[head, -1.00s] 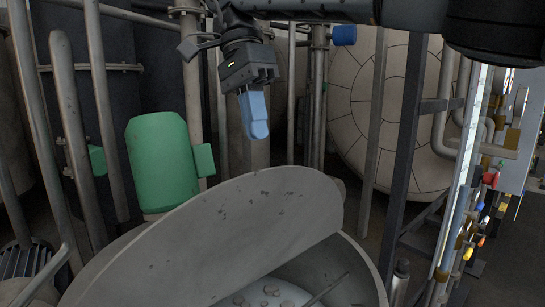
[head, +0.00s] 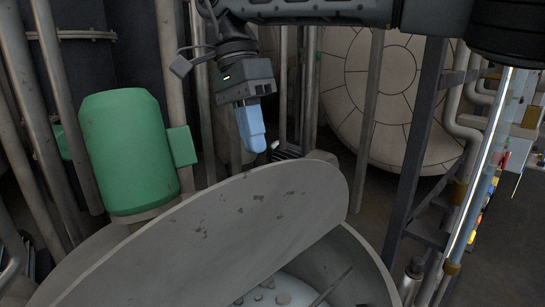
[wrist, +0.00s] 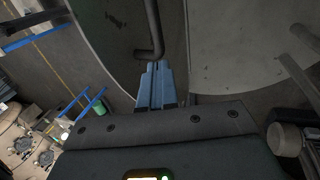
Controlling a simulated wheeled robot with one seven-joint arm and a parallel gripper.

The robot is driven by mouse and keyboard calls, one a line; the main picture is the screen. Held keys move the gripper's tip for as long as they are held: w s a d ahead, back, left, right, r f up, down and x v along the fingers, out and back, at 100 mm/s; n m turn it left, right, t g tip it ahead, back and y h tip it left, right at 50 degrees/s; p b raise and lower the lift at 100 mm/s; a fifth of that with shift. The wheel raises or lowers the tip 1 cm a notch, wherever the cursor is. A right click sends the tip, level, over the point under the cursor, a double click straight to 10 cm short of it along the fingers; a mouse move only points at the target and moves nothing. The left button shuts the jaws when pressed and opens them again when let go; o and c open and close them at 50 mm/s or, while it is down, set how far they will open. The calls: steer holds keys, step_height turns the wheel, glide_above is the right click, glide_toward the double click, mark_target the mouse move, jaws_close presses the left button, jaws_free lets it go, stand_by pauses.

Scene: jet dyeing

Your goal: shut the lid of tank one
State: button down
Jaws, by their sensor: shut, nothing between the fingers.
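The lid of tank one (head: 225,228) is a large grey scuffed disc, standing tilted open over the round tank (head: 352,270). Part of the tank's inside shows below the lid's lower edge. My gripper (head: 257,148) is shut and empty, its blue fingers pointing down behind and above the lid's upper edge in the head view. In the wrist view, the blue fingers (wrist: 157,66) are together, near a dark bent rod (wrist: 152,35). A pale curved plate (wrist: 240,45), perhaps the lid, lies to their right. I cannot tell whether the fingers touch anything.
A green motor (head: 130,150) stands left of my gripper, among several vertical pipes. A dark metal frame (head: 415,150) and a lit column stand at the right. A large round vessel end (head: 395,95) is at the back.

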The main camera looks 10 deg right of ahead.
steer(key=s+d+f, duration=0.1)
steer(key=s+d+f+p, duration=0.1)
steer(key=shift+s+f, duration=0.3)
steer(key=shift+s, duration=0.1)
steer(key=shift+s+d+f, duration=0.2)
steer(key=shift+s+d, duration=0.05)
steer(key=shift+s, duration=0.25)
steer(key=shift+d, duration=0.1)
